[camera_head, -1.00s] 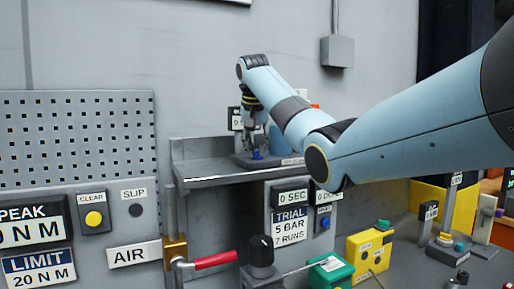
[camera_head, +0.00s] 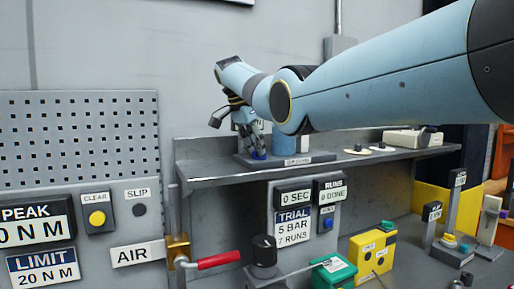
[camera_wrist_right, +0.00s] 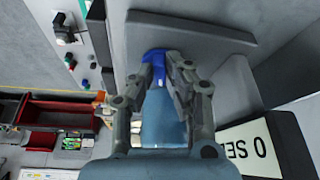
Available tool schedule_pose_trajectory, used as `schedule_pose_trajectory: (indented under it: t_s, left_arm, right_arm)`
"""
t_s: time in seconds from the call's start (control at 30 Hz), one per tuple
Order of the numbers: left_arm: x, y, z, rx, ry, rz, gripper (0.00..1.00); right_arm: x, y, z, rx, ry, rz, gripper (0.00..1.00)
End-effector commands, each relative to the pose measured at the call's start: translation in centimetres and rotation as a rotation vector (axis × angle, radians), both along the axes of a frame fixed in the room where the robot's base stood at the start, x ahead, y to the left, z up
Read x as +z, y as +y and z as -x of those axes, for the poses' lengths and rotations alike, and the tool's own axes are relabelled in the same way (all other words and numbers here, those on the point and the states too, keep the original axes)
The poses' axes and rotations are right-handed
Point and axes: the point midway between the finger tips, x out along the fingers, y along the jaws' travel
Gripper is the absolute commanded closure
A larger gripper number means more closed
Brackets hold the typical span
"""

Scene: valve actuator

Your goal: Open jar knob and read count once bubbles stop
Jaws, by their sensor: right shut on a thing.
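A blue knob (camera_head: 258,154) sits low on a dark base plate (camera_head: 240,159) on the grey shelf. My right gripper (camera_head: 255,148) reaches down to it with its fingers on the knob. In the right wrist view, the blue knob (camera_wrist_right: 154,58) lies between the fingertips of the right gripper (camera_wrist_right: 160,66), which are shut on it. A blue cylinder (camera_head: 284,143), perhaps the jar, stands just right of the gripper, partly behind my arm. I cannot make out bubbles. My left gripper is not in view.
Below the shelf (camera_head: 225,179) are a "0 SEC" display (camera_head: 295,197) and a "0 DONE" runs display (camera_head: 331,190). A red-handled valve (camera_head: 218,260), a green box (camera_head: 334,272) and a yellow box (camera_head: 372,250) stand lower down. Small parts lie on the shelf's right.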

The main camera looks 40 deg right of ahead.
Motion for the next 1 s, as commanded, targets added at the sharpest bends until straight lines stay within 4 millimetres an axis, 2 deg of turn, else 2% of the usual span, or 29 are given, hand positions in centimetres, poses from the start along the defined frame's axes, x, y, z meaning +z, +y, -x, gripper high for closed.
schedule_pose_trajectory:
  t_s: [0.27, 0.7, 0.73, 0.8, 0.9, 1.0]
  left_arm:
    - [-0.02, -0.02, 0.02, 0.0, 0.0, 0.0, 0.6]
    - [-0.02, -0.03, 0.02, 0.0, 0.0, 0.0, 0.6]
    - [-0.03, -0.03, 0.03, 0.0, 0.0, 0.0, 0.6]
    - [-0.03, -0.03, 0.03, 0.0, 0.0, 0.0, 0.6]
    - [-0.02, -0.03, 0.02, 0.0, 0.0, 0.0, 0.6]
    - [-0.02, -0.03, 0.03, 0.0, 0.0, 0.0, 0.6]
  right_arm:
    - [-0.27, 0.12, 0.0, -0.069, 0.006, -0.005, 1.0]
    - [-0.36, 0.12, 0.02, -0.077, 0.008, -0.005, 1.0]
    - [-0.36, 0.12, 0.02, -0.077, 0.008, -0.005, 0.84]
    - [-0.36, 0.11, 0.02, -0.077, 0.007, -0.005, 0.75]
    - [-0.3, 0.09, -0.01, -0.077, 0.006, -0.004, 0.64]
    - [-0.22, 0.07, -0.03, -0.077, 0.005, -0.003, 0.64]
